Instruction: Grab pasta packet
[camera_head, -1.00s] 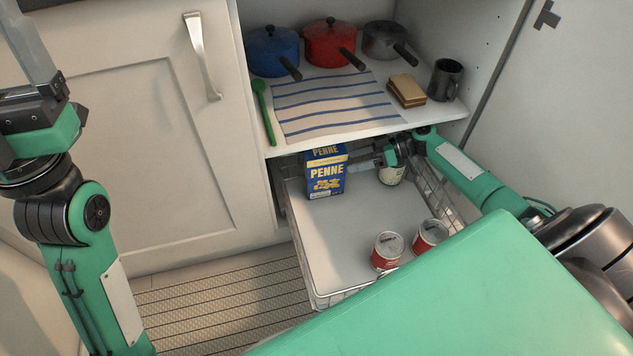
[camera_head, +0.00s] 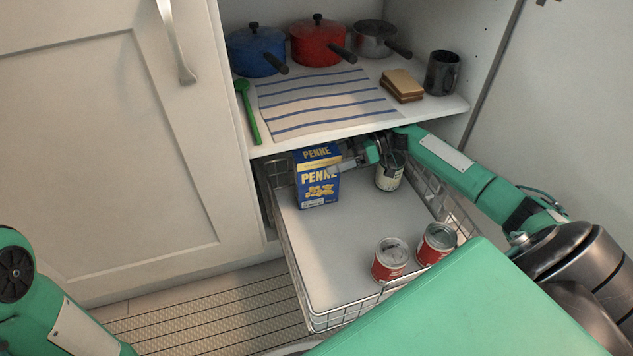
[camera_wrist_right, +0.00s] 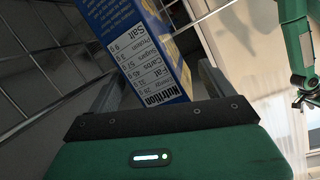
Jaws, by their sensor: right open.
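The pasta packet (camera_head: 318,190) is a blue and yellow box marked PENNE, standing upright at the back left of the wire drawer (camera_head: 352,252). My right gripper (camera_head: 338,167) is open at the packet's right side, with a finger overlapping its right edge in the head view. In the right wrist view the packet (camera_wrist_right: 140,45) shows its nutrition panel, and its near end lies between the two spread fingers of the gripper (camera_wrist_right: 158,88). I cannot tell whether either finger touches it. My left arm shows at the lower left, but its gripper is out of view.
The shelf (camera_head: 300,142) is close above the gripper. The drawer's middle is clear.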

